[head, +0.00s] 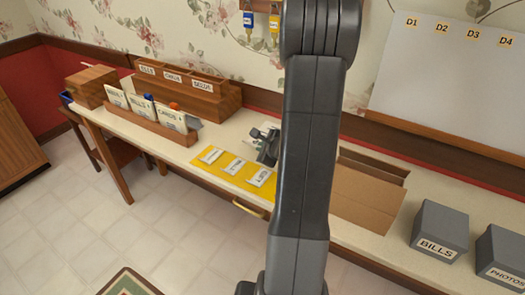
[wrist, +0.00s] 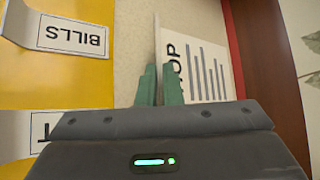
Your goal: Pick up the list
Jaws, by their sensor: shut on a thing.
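In the wrist view, my gripper (wrist: 160,85) has green fingers closed on a thin upright white edge (wrist: 157,40). To its right is the list (wrist: 205,75), a white sheet with large letters ending in "OP" and several grey lines. The right finger covers part of it. I cannot tell whether the thin edge and this printed face are one piece. In the head view, my gripper (head: 266,145) is low over the table behind the yellow mat, half hidden by my arm. The list cannot be made out there.
A yellow mat (head: 202,168) with small label cards lies in front of my gripper. A wooden rack of labelled envelopes (head: 150,127) stands left. A cardboard box (head: 368,195) and grey boxes, one marked BILLS (head: 437,235), stand right. A wall with a whiteboard (head: 445,85) is behind.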

